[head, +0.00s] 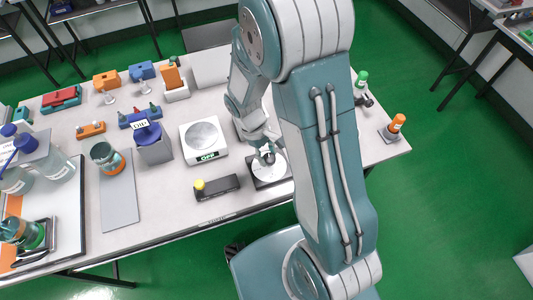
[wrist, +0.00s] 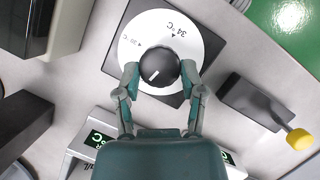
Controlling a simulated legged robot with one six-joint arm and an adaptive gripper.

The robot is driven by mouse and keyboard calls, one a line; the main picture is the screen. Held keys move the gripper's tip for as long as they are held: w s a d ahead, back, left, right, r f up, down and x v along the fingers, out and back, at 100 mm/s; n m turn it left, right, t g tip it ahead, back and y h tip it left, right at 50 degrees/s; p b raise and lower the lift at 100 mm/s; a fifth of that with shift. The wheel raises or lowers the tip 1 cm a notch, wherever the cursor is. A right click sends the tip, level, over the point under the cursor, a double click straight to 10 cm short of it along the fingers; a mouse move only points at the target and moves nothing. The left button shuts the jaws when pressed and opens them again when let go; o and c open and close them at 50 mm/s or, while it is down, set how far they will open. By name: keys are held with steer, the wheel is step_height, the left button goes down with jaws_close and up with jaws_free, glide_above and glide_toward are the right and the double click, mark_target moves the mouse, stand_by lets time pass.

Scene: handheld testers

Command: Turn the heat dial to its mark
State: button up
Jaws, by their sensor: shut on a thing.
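The heat dial is a round black knob (wrist: 158,66) with a white pointer line, on a white disc (wrist: 190,43) set on a dark square base (wrist: 213,42). The disc carries a "34 °C" label with a small triangle mark, and a second, smaller label with a mark to its left. The pointer line lies toward the lower left of the knob in the wrist view. My gripper (wrist: 160,80) is shut on the knob, one finger on each side. In the head view my gripper (head: 266,154) is over the white disc (head: 269,170) and hides most of the knob.
A blue-topped device (head: 150,142) and a cup (head: 107,158) are further left. An orange-capped item (head: 394,126) stands near the right table edge.

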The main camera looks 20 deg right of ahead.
steer(key=m+y, duration=0.1)
steer(key=m, duration=0.1)
steer(key=m+y, duration=0.1)
steer(key=m, duration=0.2)
steer(key=m+y, duration=0.1)
steer(key=m, duration=0.1)
steer(key=shift+d+f+g, duration=0.1)
steer(key=shift+d+g, duration=0.15)
steer(key=shift+g, duration=0.15)
steer(key=m+y, duration=0.1)
steer(key=m, duration=0.3)
steer(key=shift+s+d, duration=0.1)
steer(key=shift+d+m+t+y, duration=0.1)
steer(key=shift+m+t+y, duration=0.3)
steer(key=shift+m, duration=0.7)
steer(key=shift+m+t+y, duration=0.2)
steer(key=shift+m+y, duration=0.3)
steer(key=shift+m, duration=0.6)
steer(key=o, duration=1.1)
steer(key=shift+o, duration=0.2)
